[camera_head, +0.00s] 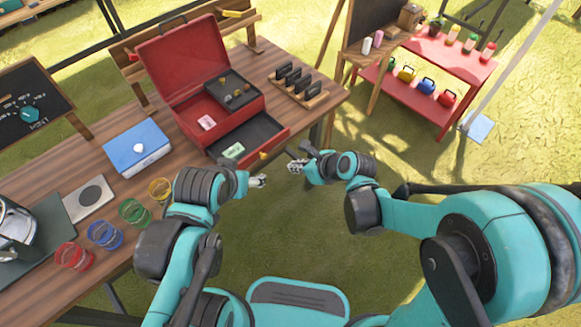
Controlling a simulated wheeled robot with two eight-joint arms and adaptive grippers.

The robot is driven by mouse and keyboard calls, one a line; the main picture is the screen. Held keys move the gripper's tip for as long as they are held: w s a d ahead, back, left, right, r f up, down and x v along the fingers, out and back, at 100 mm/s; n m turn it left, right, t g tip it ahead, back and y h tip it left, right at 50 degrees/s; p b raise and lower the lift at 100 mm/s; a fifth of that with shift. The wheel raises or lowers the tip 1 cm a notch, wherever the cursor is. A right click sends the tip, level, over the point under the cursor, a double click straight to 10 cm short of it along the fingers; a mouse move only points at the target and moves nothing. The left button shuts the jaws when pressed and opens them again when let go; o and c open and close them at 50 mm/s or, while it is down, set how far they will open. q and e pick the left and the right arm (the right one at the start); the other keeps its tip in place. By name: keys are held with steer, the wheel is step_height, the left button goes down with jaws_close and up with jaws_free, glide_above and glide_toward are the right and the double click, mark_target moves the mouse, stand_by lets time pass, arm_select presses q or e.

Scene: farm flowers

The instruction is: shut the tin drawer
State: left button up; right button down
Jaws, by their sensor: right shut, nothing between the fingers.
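The red tin (185,75) stands on the wooden table with its lid raised. Its dark drawer (262,136) sticks out at the front, pulled open, with a green note (233,150) inside. A small yellow knob (263,156) is on the drawer's front. My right gripper (294,165) is shut and empty, just right of the knob and apart from it. My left gripper (260,181) is just below the knob, off the table's front edge, too small to tell whether open or shut.
A blue box (138,148) and several coloured rings, one of them red (73,256), are on the table to the left. A wooden rack (298,86) with black pieces is behind the drawer. A red shelf (430,52) stands at the right. Open grass lies before the table.

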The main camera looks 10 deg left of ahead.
steer(key=w+a+r+b+x, duration=0.1)
steer(key=b+x, duration=0.3)
steer(key=x, duration=0.8)
steer(key=shift+a+r+b, duration=0.3)
steer(key=shift+a+r, duration=0.1)
steer(key=shift+r, duration=0.05)
steer(key=shift+w, duration=0.1)
